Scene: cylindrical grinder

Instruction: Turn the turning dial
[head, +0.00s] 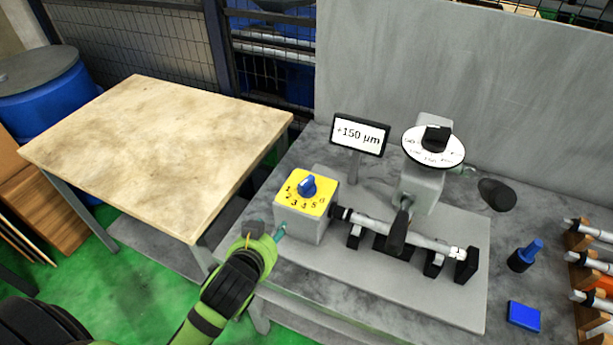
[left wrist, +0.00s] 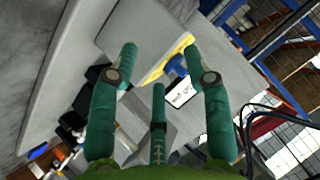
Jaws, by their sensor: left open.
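A blue knob (head: 307,186) sits on a yellow dial face (head: 293,203) with numbers, on top of a grey box (head: 297,226). A second dial, a white marked disc (head: 424,153) with a black knob (head: 437,136), stands on a grey post further right. My left gripper (head: 281,232) is at the lower left side of the grey box, below the yellow face. My right gripper is not seen.
A display (head: 360,133) reading +150 µm stands behind the box. A shaft (head: 415,238) lies on black supports to the right. A blue block (head: 523,316) and a blue-handled tool (head: 525,256) lie further right. A wooden table (head: 150,150) stands at left, its top clear.

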